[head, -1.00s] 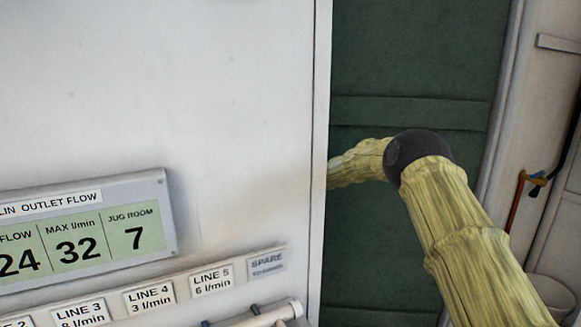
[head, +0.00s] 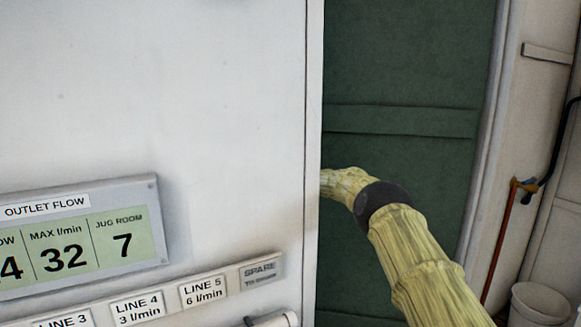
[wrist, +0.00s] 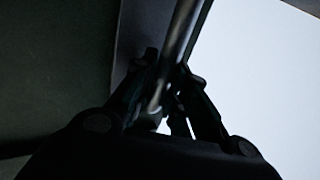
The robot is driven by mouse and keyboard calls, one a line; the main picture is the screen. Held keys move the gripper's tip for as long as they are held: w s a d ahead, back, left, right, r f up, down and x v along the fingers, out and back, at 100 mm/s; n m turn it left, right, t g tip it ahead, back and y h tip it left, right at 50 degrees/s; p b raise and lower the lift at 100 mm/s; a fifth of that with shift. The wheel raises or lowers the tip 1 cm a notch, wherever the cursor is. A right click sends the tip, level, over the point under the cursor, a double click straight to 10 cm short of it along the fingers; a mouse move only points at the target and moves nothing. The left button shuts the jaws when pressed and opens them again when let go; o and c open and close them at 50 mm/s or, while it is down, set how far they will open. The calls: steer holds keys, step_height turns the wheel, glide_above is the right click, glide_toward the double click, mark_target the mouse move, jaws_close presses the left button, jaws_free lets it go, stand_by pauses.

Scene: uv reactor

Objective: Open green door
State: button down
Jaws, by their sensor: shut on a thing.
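The green door (head: 400,75) stands beyond the white wall panel in the head view, with a raised horizontal band across it. My arm reaches in front of it and bends left behind the panel's edge, so my gripper is hidden there. In the dark wrist view my gripper (wrist: 165,100) is shut on a metal bar (wrist: 182,35), which looks like a door handle. A dark green surface fills the left of that view and a bright pale area the right. Whether the door stands ajar is unclear.
The white wall panel (head: 160,90) fills the left, with a flow display (head: 80,245) and line labels below. At right are a pale door frame (head: 490,130), an orange and black hose (head: 505,230) and a white bucket (head: 540,305).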

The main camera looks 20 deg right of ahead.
stand_by(0.3)
steer(key=c, duration=1.4)
jaws_free()
steer(key=shift+d, duration=0.1)
steer(key=shift+s, duration=5.95)
